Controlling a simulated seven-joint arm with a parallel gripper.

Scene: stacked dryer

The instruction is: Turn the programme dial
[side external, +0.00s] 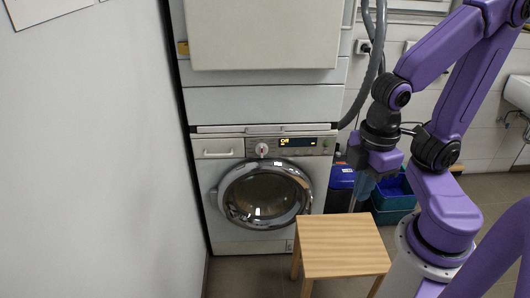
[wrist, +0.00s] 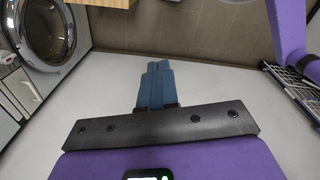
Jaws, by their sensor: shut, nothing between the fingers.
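The programme dial (side external: 262,149) is a small round silver knob on the control panel of the lower white machine (side external: 225,235), left of a lit display (side external: 297,142). It sits above the round glass door (side external: 264,194). My gripper (side external: 357,207) hangs to the right of the machine, pointing down, well apart from the dial. In the wrist view my blue fingers (wrist: 157,68) are together with nothing between them. The machine's door (wrist: 45,30) shows at the top left there; I cannot make out the dial in that view.
A wooden stool (side external: 342,243) stands in front of the machine on the right; its edge shows in the wrist view (wrist: 105,3). Blue and green bins (side external: 392,205) stand behind my gripper. A white wall (side external: 90,150) bounds the left. A grey hose (side external: 371,75) runs beside the stack.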

